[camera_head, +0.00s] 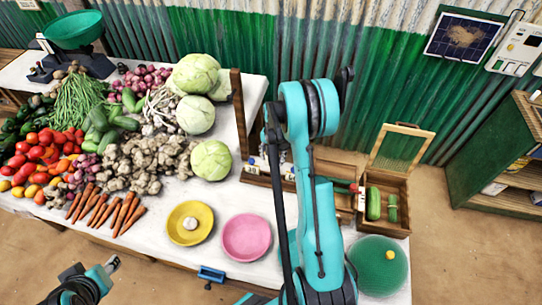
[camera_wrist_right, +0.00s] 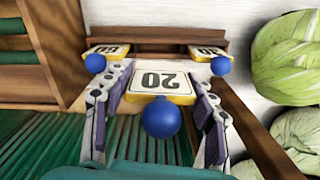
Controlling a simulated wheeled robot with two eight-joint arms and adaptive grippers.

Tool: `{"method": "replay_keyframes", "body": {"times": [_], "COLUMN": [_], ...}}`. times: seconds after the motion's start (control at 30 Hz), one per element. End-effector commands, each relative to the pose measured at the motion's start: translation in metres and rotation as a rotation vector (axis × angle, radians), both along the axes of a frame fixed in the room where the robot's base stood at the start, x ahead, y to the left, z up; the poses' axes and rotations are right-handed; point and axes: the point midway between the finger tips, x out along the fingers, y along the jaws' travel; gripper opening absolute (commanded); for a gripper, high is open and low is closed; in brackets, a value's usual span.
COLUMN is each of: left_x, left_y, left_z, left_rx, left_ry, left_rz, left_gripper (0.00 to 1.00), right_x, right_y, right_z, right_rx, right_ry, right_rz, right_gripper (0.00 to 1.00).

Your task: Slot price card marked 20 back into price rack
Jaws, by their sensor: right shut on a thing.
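The price card marked 20 (camera_wrist_right: 160,84) is white with a yellow edge and a blue ball knob (camera_wrist_right: 161,118). My right gripper (camera_wrist_right: 155,92) is shut on it, one finger on each side, in the right wrist view. The wooden price rack (camera_wrist_right: 150,42) lies beyond, with a card on the left (camera_wrist_right: 108,52) and one on the right (camera_wrist_right: 208,52), both with blue knobs. I cannot tell whether the held card touches the rack. In the head view my arm partly hides the rack (camera_head: 252,180). My left gripper (camera_head: 88,285) is at the bottom left, its jaws unclear.
Cabbages (camera_head: 210,160) stand close left of the rack. A yellow plate (camera_head: 190,240) and a pink plate (camera_head: 246,254) lie in front. A wooden crate (camera_head: 398,212) with cucumbers stands right, behind a green ball-like thing (camera_head: 378,275). A green corrugated wall (camera_head: 400,70) is behind.

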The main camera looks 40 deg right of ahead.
Motion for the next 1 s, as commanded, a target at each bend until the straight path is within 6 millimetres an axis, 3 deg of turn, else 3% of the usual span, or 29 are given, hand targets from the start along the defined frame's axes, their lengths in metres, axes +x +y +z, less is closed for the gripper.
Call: {"method": "replay_keyframes", "body": {"times": [1.0], "left_x": [0.0], "left_y": [0.0], "left_z": [-0.025], "left_rx": [0.0], "left_ry": [0.0], "left_rz": [0.0], "left_gripper": [0.4], "right_x": [0.0], "right_y": [0.0], "right_z": [-0.056], "right_rx": [0.0], "right_ry": [0.0], "right_rz": [0.001], "right_gripper": [0.35]}}
